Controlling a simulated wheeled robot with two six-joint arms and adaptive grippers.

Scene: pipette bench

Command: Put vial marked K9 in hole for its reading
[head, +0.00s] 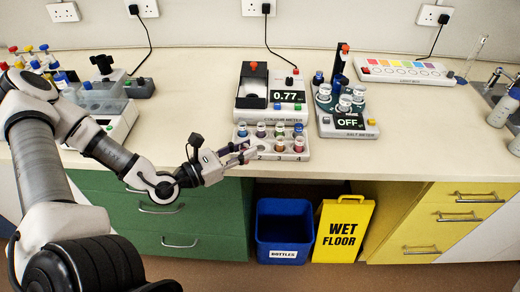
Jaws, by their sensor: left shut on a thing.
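My left gripper (240,153) reaches in from the left at the front left of a white vial rack (271,156). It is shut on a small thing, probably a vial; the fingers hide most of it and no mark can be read. The rack holds several vials with coloured contents, in a back row and at the front right. Numbers are printed along its front edge. No K9 mark is legible on any vial. Behind the rack, the colour meter (252,119) shows 0.77 on its display (287,96). My right gripper is not in view.
A salt meter (349,121) reading OFF, with several vials on it, stands right of the rack. A white strip (405,70) with coloured squares and round spots lies at the back right. A blue bin (284,230) and yellow sign (343,230) stand below. The bench right of the salt meter is clear.

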